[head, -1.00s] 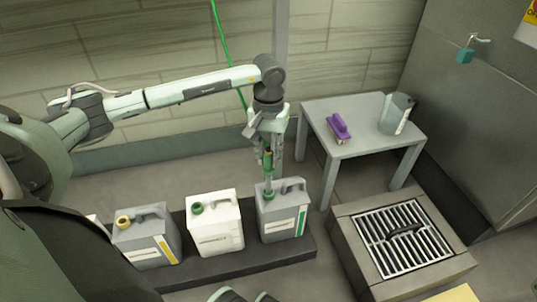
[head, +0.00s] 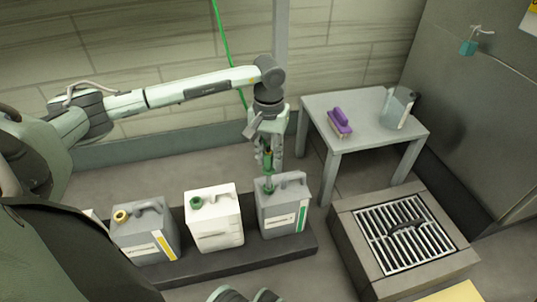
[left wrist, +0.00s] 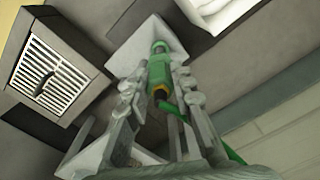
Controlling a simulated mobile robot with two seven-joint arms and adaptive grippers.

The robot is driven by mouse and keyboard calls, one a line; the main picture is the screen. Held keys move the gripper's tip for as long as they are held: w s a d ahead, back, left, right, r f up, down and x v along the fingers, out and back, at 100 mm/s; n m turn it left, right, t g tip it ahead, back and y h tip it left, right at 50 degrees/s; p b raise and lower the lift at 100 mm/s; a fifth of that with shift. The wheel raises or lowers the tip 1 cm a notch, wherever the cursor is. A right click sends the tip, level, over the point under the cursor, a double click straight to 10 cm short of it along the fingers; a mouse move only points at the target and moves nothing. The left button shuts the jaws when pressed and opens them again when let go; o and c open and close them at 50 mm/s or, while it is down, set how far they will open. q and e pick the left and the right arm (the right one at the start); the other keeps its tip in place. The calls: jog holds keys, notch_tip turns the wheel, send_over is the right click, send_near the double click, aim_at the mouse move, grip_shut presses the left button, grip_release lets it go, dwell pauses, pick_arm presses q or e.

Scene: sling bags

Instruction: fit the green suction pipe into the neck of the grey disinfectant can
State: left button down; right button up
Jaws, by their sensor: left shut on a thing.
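The grey disinfectant can (head: 284,214) with a green label stripe stands at the right end of a low dark plinth. My left gripper (head: 267,160) is above its neck, pointing down and shut on the green suction pipe (head: 268,187). The pipe hangs roughly upright, its lower end at the can's neck. I cannot tell whether its tip is inside the opening. In the left wrist view the green pipe (left wrist: 158,65) sits between the fingers, with the can (left wrist: 148,38) behind it. The gripper and pipe hide the neck there.
A white can (head: 214,226) with a green cap and a grey can (head: 145,238) with a yellow cap stand to the left on the plinth (head: 230,260). A grey table (head: 362,137) holds a purple brush (head: 339,123) and a jug (head: 398,108). A floor grate (head: 405,235) is at right.

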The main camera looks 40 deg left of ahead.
aim_at(268, 171)
pick_arm(q)
jog(key=shift+f+b, duration=1.5)
jog(key=shift+f, duration=1.85)
jog(key=c, duration=1.2)
grip_release()
notch_tip(268, 171, up, 12)
jog(key=shift+r, duration=0.1)
